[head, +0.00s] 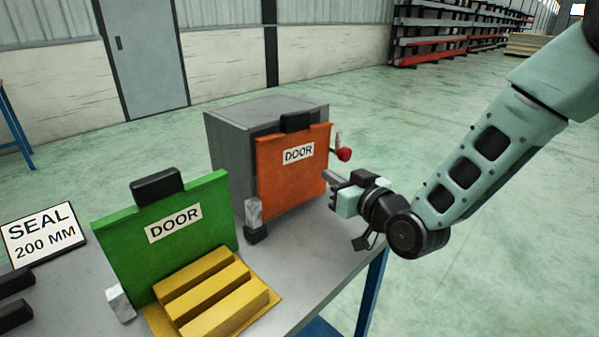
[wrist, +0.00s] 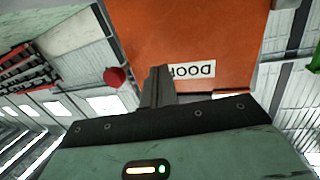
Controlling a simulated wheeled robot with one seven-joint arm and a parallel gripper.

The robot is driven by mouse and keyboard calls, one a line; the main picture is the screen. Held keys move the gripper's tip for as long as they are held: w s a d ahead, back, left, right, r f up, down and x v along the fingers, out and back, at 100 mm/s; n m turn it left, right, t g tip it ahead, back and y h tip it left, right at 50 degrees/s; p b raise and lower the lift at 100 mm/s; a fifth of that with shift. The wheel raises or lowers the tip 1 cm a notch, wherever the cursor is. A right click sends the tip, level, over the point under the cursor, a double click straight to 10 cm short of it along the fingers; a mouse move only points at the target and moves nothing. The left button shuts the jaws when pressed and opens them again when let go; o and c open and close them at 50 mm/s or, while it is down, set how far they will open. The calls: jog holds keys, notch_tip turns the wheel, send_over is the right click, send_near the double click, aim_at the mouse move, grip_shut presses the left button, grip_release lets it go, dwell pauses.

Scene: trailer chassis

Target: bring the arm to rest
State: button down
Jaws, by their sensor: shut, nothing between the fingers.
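My arm (head: 470,172) reaches in from the upper right in the head view. My gripper (head: 334,182) is at its end, beside the right edge of the orange door panel (head: 292,178). In the wrist view my gripper (wrist: 158,76) shows as two dark fingers together, with nothing between them. The orange panel (wrist: 190,35) with its "DOOR" label fills the upper middle there. I cannot tell whether the fingertips touch the panel. A red knob (head: 344,154) sits just above my gripper; it also shows in the wrist view (wrist: 115,77).
A grey box (head: 228,150) stands behind the orange panel on the grey table (head: 285,262). A green door panel (head: 165,240), a yellow ribbed block (head: 215,300) and a "SEAL 200 MM" sign (head: 42,236) are at left. Open floor lies right of the table.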

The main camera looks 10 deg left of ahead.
jog(key=s+d+r+g+h+p, duration=0.1)
jog(key=s+d+g+h, duration=0.2)
jog(key=s, duration=0.8)
jog(key=s+d+r+g+h+p, duration=0.2)
jog(key=s+d+g, duration=0.4)
jog(key=s, duration=0.4)
jog(key=s+d+r+g+h+p, duration=0.1)
jog(key=s+d+g+h, duration=0.3)
jog(key=s, duration=0.7)
jog(key=shift+s+d+r+n+h+p, duration=0.3)
jog(key=shift+d+h+p, duration=0.3)
jog(key=shift+d+p, duration=0.15)
